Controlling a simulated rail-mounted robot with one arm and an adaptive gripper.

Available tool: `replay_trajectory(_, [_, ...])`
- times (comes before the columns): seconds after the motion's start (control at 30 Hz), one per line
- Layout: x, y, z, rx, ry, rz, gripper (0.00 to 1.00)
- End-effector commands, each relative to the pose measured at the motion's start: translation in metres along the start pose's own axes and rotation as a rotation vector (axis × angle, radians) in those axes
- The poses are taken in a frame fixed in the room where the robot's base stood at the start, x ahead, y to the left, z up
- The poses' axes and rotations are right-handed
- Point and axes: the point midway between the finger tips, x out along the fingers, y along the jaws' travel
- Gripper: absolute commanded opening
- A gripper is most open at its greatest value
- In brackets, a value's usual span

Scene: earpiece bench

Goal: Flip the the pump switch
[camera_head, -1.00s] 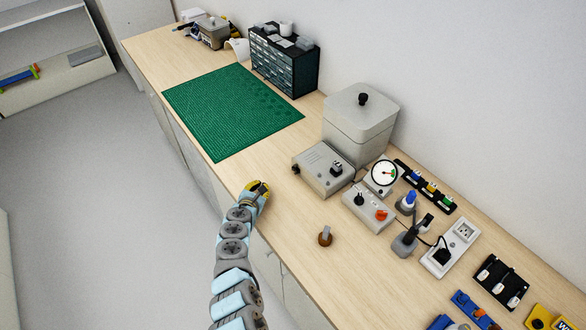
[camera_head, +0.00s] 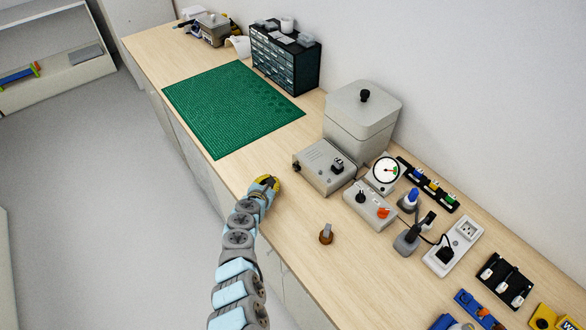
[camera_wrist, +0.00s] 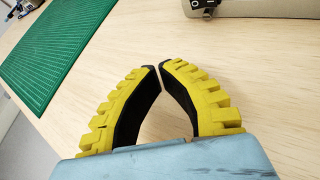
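A grey box (camera_head: 322,172), which looks like the pump unit, stands on the bench in front of a lidded grey chamber (camera_head: 360,118). A small dark switch-like part (camera_head: 296,166) shows on its left end. In the wrist view the box (camera_wrist: 265,8) is cut off by the top edge, with a dark part beside an "O" mark (camera_wrist: 203,5). The switch's position cannot be told. My gripper (camera_head: 269,182) is just above the bench's front edge, left of and apart from the box. In the wrist view my gripper (camera_wrist: 159,67) has its yellow-padded fingertips nearly together, with nothing between them.
A control box with black and orange knobs (camera_head: 370,207) and a round gauge (camera_head: 386,169) stand right of the pump unit. A small brown-based part (camera_head: 326,236) stands nearer the front edge. A green mat (camera_head: 230,110) lies left. Bare wood separates my gripper from the box.

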Motion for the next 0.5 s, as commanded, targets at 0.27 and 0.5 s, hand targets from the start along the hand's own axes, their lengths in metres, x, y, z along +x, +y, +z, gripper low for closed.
replay_trajectory(0.27, [0.029,-0.015,0.011,0.005,-0.002,-0.001,0.00])
replay_trajectory(0.5, [0.046,-0.024,0.022,0.004,-0.002,-0.002,0.00])
